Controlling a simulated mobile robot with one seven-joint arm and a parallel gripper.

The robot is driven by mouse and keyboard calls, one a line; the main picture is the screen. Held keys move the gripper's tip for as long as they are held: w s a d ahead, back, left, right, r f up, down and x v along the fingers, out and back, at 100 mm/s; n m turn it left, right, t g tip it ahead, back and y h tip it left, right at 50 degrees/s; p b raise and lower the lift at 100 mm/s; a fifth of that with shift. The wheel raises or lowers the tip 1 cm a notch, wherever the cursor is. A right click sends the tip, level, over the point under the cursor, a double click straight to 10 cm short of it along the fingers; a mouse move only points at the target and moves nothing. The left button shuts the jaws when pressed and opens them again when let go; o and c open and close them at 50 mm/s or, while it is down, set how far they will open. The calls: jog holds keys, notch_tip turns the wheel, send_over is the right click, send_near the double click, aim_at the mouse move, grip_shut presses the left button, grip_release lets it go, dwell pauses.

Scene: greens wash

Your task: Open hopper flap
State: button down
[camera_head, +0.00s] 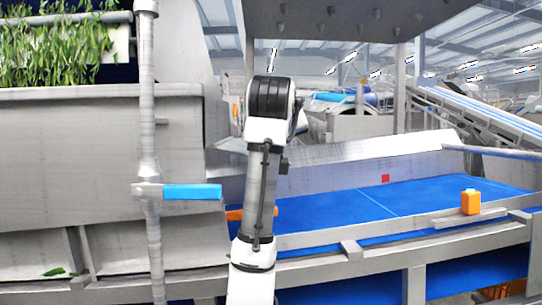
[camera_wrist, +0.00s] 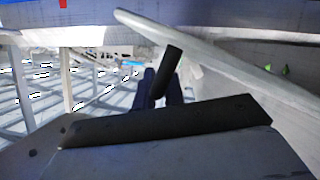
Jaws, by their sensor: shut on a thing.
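The metal hopper (camera_head: 90,150) with leafy greens (camera_head: 50,50) on top fills the left of the head view. I cannot tell which panel is its flap. A pole (camera_head: 150,215) stands before it, carrying a blue handle (camera_head: 193,191). My arm rises mid-picture; its gripper cannot be made out there. In the wrist view my gripper's dark fingers (camera_wrist: 164,88) are closed around a short dark bar (camera_wrist: 169,65), which leans. Whether this bar belongs to the flap is unclear. A wide black strip lies below the fingers.
A blue conveyor belt (camera_head: 350,207) runs to the right, with a metal rail in front. An orange box (camera_head: 471,202) stands on its near edge. Part of an orange bar (camera_head: 235,215) shows behind my arm. A long pale beam (camera_wrist: 220,55) crosses the wrist view.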

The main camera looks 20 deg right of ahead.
jog(key=shift+a+r+n+h+p, duration=0.15)
jog(key=shift+r+n+h+p, duration=0.3)
jog(key=shift+r, duration=0.25)
jog(key=c, duration=1.8)
grip_release()
jog(key=shift+o, duration=0.2)
jog(key=b+v, duration=0.8)
jog(key=v, duration=0.5)
jog(key=shift+s+a+r, duration=0.2)
jog(key=shift+s, duration=0.1)
